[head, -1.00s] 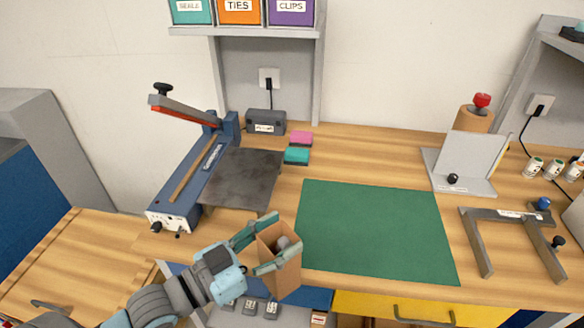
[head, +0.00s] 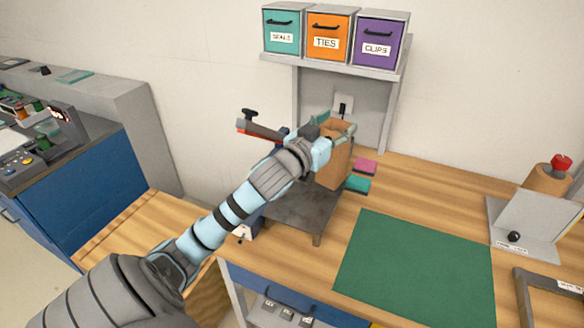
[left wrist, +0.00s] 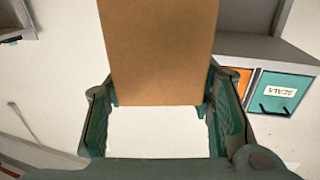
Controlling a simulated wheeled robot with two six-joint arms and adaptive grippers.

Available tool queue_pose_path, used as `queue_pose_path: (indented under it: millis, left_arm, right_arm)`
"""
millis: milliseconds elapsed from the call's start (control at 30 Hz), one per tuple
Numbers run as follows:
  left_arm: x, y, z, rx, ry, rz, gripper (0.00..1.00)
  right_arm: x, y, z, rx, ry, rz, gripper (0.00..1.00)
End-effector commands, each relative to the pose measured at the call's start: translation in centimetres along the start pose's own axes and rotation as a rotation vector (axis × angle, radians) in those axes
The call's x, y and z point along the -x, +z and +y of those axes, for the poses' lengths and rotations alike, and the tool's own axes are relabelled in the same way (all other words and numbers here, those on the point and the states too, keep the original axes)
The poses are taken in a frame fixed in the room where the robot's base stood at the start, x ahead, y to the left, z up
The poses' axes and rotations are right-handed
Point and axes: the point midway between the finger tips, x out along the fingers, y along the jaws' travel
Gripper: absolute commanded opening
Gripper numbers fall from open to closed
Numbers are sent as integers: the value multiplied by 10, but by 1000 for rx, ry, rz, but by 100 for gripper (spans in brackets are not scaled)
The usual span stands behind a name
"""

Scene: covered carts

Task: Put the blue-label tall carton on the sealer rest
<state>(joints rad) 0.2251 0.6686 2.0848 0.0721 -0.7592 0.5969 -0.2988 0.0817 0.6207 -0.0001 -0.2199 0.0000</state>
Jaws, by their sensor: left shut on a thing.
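My left gripper (head: 336,131) is shut on a plain brown tall carton (head: 336,165) and holds it near its top. The carton is roughly upright over the back right part of the dark sealer rest (head: 300,212); I cannot tell whether its bottom touches the plate. In the left wrist view the carton (left wrist: 158,50) sits between the teal fingers. No blue label shows on the sides in view. The heat sealer, with its raised arm (head: 262,131), is mostly hidden behind my left arm. My right gripper is not in view.
Pink (head: 365,166) and teal (head: 357,184) blocks lie right of the carton. A shelf (head: 380,80) with labelled bins stands behind it. The green mat (head: 415,265) is clear. A grey stand (head: 530,230) is at the right.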

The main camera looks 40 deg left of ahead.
Motion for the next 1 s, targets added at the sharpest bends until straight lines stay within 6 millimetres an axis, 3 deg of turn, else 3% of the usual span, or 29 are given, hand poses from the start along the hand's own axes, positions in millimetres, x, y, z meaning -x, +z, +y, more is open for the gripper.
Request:
queue_pose_path:
  millis: [33,133,300,367,467,700,800,1000]
  left_arm:
    - [-7,-25,-12,1,-43,6,8]
    - [-17,-52,-34,1,-123,5,8]
    - [-24,-78,-57,-1,-206,1,8]
    - [-25,-79,-61,-1,-221,-1,8]
    - [-25,-62,-62,-2,-228,-6,8]
    - [-25,30,-62,-3,-226,-8,8]
    - [-25,60,-61,-2,-225,-6,8]
    - [-24,93,-61,-3,-224,-5,8]
  right_arm:
    - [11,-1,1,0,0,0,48]
    - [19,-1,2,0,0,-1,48]
    - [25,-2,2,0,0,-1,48]
    - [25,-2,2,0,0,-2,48]
    - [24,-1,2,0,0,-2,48]
    - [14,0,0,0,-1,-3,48]
    - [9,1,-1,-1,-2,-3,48]
    - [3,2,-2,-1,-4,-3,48]
